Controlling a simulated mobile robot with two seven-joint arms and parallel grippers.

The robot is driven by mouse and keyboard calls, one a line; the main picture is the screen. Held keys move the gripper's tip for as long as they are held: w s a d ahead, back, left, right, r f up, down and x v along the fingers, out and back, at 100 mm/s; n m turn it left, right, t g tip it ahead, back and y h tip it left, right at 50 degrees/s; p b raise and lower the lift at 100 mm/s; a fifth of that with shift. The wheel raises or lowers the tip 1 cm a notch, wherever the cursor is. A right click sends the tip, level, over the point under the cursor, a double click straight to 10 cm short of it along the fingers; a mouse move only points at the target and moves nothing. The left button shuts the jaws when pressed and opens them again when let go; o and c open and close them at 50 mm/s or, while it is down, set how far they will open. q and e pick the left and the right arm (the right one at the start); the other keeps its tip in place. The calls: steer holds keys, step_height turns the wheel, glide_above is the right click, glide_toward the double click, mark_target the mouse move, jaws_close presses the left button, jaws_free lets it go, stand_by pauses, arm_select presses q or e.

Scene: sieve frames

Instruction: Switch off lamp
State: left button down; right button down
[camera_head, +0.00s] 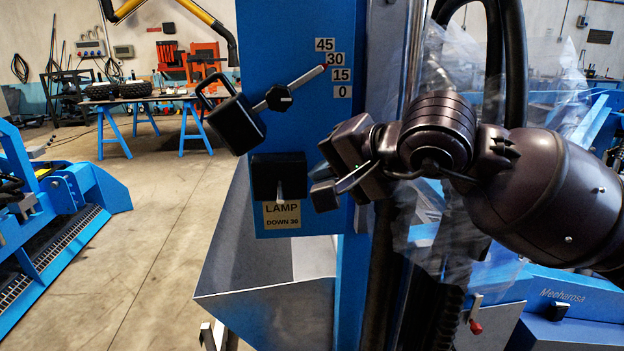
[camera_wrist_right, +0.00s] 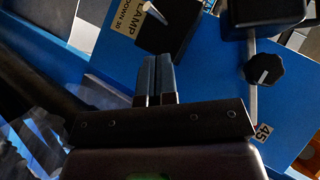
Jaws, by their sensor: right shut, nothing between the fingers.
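The lamp switch (camera_head: 265,178) is a black box on a blue panel (camera_head: 285,30). Its pale toggle (camera_head: 281,190) sticks out toward the camera, over the top of a label reading "LAMP DOWN 30" (camera_head: 282,216); whether it is set up or down I cannot tell. My right gripper (camera_head: 322,186) is just right of the switch and apart from the toggle. In the right wrist view its two fingers (camera_wrist_right: 158,77) are together and empty, with the toggle (camera_wrist_right: 154,12) beyond their tips. My left gripper is in neither view.
A blue-grey hopper (camera_head: 265,318) is below; open floor (camera_head: 140,240) lies left.

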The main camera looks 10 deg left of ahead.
steer(key=s+d, duration=0.6)
steer(key=d, duration=0.1)
steer(key=shift+r, duration=0.2)
steer(key=shift+d, duration=0.1)
